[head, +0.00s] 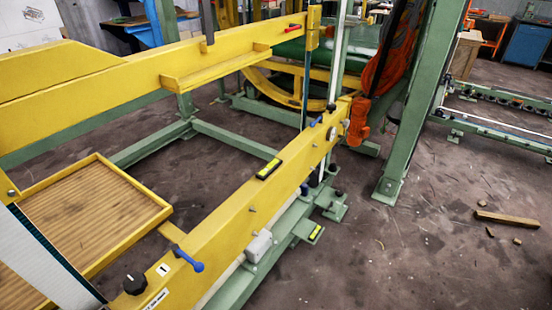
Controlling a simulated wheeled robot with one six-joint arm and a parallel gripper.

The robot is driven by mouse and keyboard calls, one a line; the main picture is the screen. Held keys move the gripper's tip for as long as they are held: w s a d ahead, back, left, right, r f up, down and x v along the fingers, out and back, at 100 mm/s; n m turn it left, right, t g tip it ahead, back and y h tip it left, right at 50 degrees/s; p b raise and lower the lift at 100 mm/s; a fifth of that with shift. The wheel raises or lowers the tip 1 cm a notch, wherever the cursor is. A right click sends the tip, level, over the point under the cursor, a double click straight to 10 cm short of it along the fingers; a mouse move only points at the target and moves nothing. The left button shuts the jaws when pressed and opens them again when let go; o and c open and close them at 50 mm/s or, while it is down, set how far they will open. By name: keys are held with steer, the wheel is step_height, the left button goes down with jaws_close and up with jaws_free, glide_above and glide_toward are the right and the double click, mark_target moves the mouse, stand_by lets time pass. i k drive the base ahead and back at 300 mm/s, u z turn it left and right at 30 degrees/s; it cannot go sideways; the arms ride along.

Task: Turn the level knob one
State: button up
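A round black knob (135,284) sits at the near left end of the long yellow beam (240,215), at the bottom of the head view. A white label with a "1" (163,269) is just right of it. Beside that label a blue-ended lever (187,259) sticks out of the beam. A second white label (157,298) below is partly cut off and too small to read. I cannot tell whether the knob or the lever is the one named. My gripper is not in view.
A wooden tray with a yellow rim (155,190) lies left of the beam. A grey box (259,246) is fixed to the beam's right side. Green posts (405,130) stand behind. The floor at right is mostly open, with a wooden piece (507,219) on it.

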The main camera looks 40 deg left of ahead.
mark_target(136, 284)
steer(key=u, duration=0.35)
steer(key=i, duration=0.85)
steer(key=u, duration=1.15)
steer(key=i, duration=0.45)
steer(key=u, duration=0.35)
